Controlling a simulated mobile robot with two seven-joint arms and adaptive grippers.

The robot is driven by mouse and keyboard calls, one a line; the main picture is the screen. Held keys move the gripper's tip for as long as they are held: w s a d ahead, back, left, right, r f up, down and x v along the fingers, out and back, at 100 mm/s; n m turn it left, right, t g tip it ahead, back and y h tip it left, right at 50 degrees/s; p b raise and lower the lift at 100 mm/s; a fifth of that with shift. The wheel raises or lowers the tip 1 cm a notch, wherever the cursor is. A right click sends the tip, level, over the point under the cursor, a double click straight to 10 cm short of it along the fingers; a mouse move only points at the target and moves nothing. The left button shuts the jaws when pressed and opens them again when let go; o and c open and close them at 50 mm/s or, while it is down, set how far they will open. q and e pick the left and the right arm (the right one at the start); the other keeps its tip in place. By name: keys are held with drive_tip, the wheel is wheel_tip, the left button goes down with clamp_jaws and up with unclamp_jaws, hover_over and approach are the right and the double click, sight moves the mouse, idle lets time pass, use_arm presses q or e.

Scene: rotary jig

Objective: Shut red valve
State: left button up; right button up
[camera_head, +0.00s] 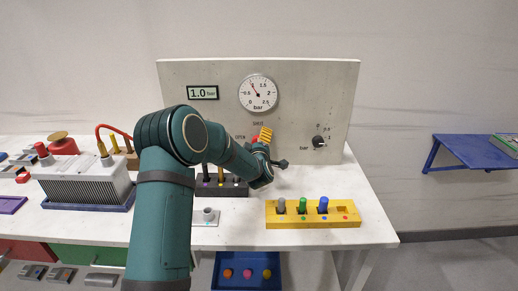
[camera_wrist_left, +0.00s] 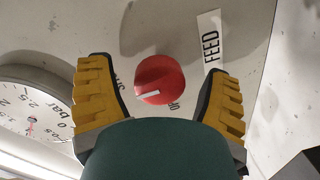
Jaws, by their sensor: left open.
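The red valve (camera_wrist_left: 160,79) is a round knob with a white line on the panel. In the left wrist view, the line lies on the knob's lower left side. Parts of the labels by the knob are hidden. My left gripper (camera_wrist_left: 158,68) is open, with one yellow-padded finger on each side of the knob in the picture and a visible gap to both. In the head view, my left gripper (camera_head: 265,136) is at the panel and hides most of the red valve (camera_head: 255,138). My right gripper is not in view.
The grey panel (camera_head: 330,85) carries a gauge (camera_head: 258,93), a 1.0 bar display (camera_head: 202,93) and a black knob (camera_head: 319,142). A yellow block (camera_head: 312,221) with coloured pegs and a dark peg block (camera_head: 236,190) stand on the white table (camera_head: 375,225). A FEED label (camera_wrist_left: 210,42) is beside the valve.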

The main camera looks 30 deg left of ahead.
use_arm(q)
drive_tip(key=v, duration=1.1)
drive_tip(key=shift+s, duration=0.3)
drive_tip(key=shift+d+r, duration=0.1)
